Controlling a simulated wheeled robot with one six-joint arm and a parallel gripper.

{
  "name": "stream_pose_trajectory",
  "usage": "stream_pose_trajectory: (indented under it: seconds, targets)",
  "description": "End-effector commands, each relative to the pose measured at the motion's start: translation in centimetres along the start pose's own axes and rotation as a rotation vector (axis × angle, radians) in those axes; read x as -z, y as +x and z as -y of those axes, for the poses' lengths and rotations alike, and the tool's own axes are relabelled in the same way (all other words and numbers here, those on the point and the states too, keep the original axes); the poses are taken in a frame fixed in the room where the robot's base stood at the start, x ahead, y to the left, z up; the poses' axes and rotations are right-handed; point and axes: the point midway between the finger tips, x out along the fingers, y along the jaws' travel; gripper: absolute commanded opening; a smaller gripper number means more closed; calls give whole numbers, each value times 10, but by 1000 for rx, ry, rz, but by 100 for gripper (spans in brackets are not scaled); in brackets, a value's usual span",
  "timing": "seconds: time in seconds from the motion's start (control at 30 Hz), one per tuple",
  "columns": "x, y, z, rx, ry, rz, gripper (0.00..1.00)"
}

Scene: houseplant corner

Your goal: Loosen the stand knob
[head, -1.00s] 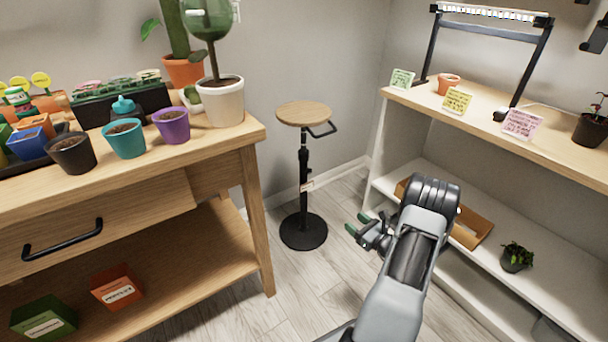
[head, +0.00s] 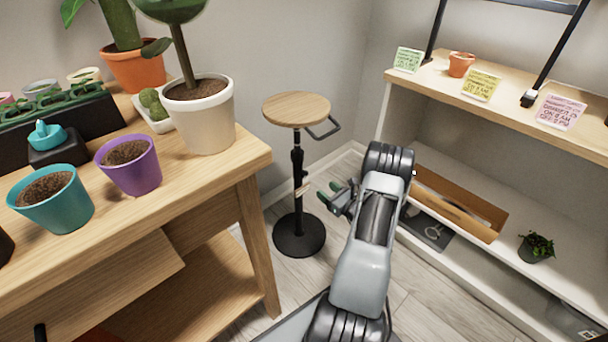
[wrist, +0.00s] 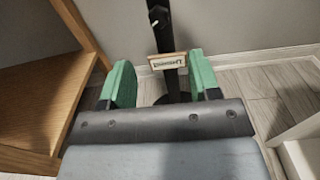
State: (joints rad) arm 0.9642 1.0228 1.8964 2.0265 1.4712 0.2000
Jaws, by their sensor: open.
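The stand (head: 297,190) has a round wooden top (head: 296,109), a black post and a round black base, and it stands upright in the corner. A black bar handle sticks out on the right under its top. In the wrist view the post (wrist: 162,30) carries a small knob (wrist: 155,14) near the top of the picture. A small wooden tag (wrist: 168,61) with writing hangs on the post below it. My gripper (wrist: 158,84) is open and empty, its green fingers apart with the post beyond them. In the head view my gripper (head: 328,194) is right of the post.
A wooden bench (head: 258,160) with pots stands close on the left. A white shelf unit (head: 385,110) with a wooden box (head: 455,207) stands on the right. Grey plank floor between them is free around the stand's base.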

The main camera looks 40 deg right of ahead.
Motion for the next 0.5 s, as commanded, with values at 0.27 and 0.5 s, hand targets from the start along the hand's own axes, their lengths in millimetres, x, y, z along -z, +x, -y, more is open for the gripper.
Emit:
stream_pose_trajectory:
  seconds: [0.27, 0.5]
  targets:
    - [3, 56, -1, -5, -3, 2, 57]
    - [2, 92, 0, -1, -2, 1, 57]
